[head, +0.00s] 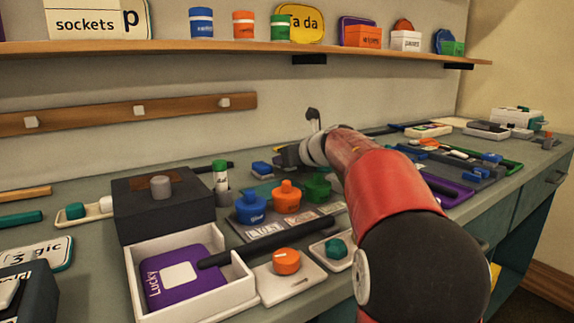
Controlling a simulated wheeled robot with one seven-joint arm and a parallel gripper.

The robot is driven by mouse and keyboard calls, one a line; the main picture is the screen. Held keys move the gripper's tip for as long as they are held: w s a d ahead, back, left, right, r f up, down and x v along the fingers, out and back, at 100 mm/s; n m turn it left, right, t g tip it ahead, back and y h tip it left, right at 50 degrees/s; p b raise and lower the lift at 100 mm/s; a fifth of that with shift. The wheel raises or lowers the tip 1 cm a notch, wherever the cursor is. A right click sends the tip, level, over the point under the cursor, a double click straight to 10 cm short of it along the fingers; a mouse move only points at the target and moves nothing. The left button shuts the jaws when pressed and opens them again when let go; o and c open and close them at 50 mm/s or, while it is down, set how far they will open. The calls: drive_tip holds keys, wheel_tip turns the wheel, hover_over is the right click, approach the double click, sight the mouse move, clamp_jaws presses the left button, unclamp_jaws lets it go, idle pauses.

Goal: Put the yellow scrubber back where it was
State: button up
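I cannot make out a yellow scrubber for certain. A small yellow patch (494,274) shows below the counter at the right, partly behind my arm; I cannot tell what it is. My red arm reaches from the lower right over the counter. My gripper (284,157), dark grey, is at its far end, near the back wall and behind the colored bottles. Its fingers are too small and covered to tell whether they are open or hold anything.
The counter (90,226) is crowded. A dark box (160,208), a white tray with a purple "Lucky" box (180,278), and blue, orange and green bottles (286,197) stand left of my arm. A wooden shelf (250,47) runs above. Purple and green trays lie right.

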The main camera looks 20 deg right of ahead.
drive_tip(key=shift+f, duration=0.35)
drive_tip(key=o, duration=1)
drive_tip(key=v, duration=1.2)
drive_tip(key=shift+r, duration=0.15)
